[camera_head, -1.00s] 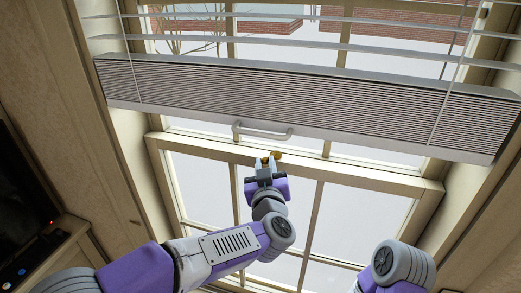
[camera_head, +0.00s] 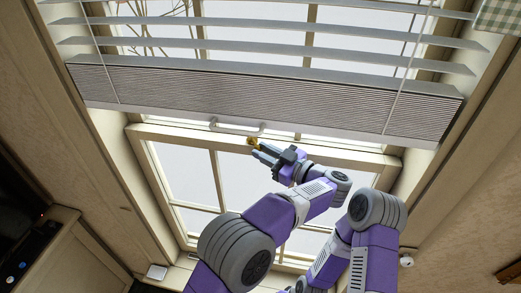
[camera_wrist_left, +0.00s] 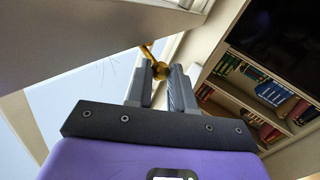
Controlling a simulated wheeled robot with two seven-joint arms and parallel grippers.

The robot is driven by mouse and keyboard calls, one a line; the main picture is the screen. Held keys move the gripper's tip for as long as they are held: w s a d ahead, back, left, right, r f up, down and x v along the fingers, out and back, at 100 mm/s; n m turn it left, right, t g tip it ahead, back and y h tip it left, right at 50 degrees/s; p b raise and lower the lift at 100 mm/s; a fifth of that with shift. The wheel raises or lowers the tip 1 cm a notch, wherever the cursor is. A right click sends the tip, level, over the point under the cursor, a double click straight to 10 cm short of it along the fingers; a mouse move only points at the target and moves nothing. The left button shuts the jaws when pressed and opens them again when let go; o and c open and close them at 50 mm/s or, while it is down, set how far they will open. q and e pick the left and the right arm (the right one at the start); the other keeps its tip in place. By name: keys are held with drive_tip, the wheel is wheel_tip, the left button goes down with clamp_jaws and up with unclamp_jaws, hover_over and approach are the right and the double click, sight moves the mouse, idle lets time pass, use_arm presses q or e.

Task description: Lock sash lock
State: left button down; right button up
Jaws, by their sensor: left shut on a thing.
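The brass sash lock (camera_head: 252,142) sits on the top rail of the lower window sash, just below the blind's white handle. My left gripper (camera_head: 260,151) reaches it from the right, its fingers pointing left. In the left wrist view, a round brass knob (camera_wrist_left: 161,72) lies between the fingertips (camera_wrist_left: 160,78), with a thin brass arm (camera_wrist_left: 147,51) running up from it. The gripper is shut on this brass part. The fingers partly hide the lock, so its exact position is hard to read. My right gripper is out of view.
The blind's bottom bar (camera_head: 260,98), with its white handle (camera_head: 236,127), hangs close above the lock. Window frame posts stand at both sides. In the left wrist view, a bookshelf (camera_wrist_left: 262,95) and a dark screen (camera_wrist_left: 285,40) are in the background.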

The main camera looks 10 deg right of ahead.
use_arm(q)
drive_tip(key=shift+w+d+n+g+y, duration=0.2)
drive_tip(key=shift+d+n+g+y, duration=0.2)
drive_tip(key=shift+n+g+y, duration=0.3)
drive_tip(key=shift+g, duration=0.3)
drive_tip(key=c, duration=1)
unclamp_jaws()
drive_tip(key=shift+w, duration=0.1)
drive_tip(key=shift+d, duration=0.1)
